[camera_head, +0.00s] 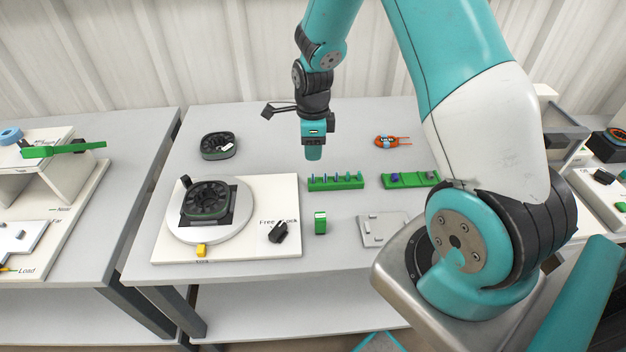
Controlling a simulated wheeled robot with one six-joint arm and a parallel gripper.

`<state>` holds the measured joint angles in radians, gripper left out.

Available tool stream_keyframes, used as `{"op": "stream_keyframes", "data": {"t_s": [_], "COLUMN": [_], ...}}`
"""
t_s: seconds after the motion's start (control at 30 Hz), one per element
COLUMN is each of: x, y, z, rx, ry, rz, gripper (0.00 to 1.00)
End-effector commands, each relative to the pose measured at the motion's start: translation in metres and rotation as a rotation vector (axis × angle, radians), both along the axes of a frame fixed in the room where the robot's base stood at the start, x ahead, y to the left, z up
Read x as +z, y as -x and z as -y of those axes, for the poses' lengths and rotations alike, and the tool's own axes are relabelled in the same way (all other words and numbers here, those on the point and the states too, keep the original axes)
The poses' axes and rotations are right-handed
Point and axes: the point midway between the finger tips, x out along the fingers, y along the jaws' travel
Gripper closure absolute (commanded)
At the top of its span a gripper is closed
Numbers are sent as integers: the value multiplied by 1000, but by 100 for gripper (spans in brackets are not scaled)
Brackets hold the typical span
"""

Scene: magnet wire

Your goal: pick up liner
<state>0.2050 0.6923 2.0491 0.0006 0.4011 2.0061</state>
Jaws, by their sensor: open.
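No thing in view is clearly marked as the liner. A green rack (336,184) holds several small upright pieces, some blue and some green, in a row; they are too small to tell whether they are liners. A second green holder (410,180) to its right bears a dark blue piece at its left end. My gripper (313,153) points down above the table, over the back of the green rack and apart from it. It is open, with its fingers seen edge-on, and no held thing shows.
A round black stator (206,199) sits on a white turntable board (270,245) at left. A black ring-shaped part (219,146), an orange coil (389,141), a green block (320,222), and a grey plate (383,230) lie around. The table (265,145) is clear behind the rack.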

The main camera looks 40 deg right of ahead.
Motion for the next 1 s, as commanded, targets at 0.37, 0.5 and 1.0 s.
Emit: {"op": "stream_keyframes", "data": {"t_s": [0.37,0.5,1.0], "x": [-40,-62,-86], "y": [2,6,5], "z": [-2,-4,-4], "rx": [2,2,2], "ry": [-1,-2,0], "rz": [-1,-4,1], "gripper": [60,60,73]}}
